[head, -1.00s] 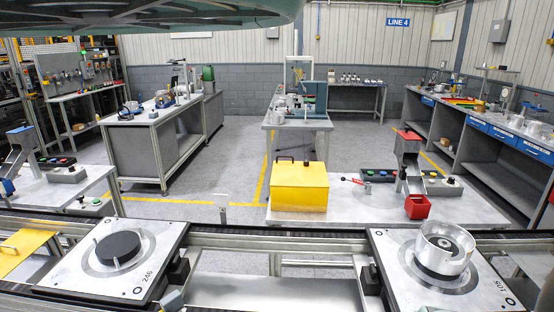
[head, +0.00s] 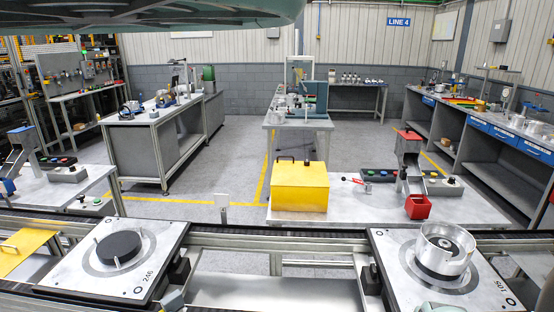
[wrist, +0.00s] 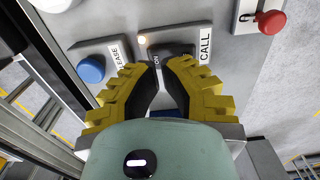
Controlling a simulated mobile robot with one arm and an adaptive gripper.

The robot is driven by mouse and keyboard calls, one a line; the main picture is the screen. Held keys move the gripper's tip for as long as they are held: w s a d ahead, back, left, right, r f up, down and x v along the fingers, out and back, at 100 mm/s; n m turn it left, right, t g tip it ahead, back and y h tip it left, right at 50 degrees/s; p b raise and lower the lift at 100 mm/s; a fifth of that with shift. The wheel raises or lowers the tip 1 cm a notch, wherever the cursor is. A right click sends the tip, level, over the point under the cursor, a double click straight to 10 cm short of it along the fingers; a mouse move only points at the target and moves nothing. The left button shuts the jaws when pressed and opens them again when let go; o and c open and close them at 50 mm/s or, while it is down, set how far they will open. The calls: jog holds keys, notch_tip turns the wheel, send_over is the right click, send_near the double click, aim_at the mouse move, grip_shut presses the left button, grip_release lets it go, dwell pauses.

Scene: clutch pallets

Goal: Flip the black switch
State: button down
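In the wrist view my gripper (wrist: 158,66) has yellow ribbed fingers with black pads, over a grey control panel (wrist: 205,55). A narrow gap shows between the pads, with nothing seen held. A dark shape (wrist: 170,48) shows at the fingertips between the labels; it may be the black switch, but the fingers cover most of it. I cannot tell whether they touch it. A small lit white lamp (wrist: 141,40) sits just above the fingertips. A "CALL" label (wrist: 205,45) is right of them. My gripper is outside the head view.
A blue button (wrist: 91,69) is left of my fingers, and a red knob (wrist: 271,22) is at upper right. In the head view, a left pallet (head: 75,265) holds a black disc (head: 119,247); a right pallet (head: 395,255) carries a metal housing (head: 445,252). A yellow box (head: 300,187) stands behind.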

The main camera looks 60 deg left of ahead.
jog(key=shift+r+p, duration=0.7)
jog(key=shift+r, duration=1.7)
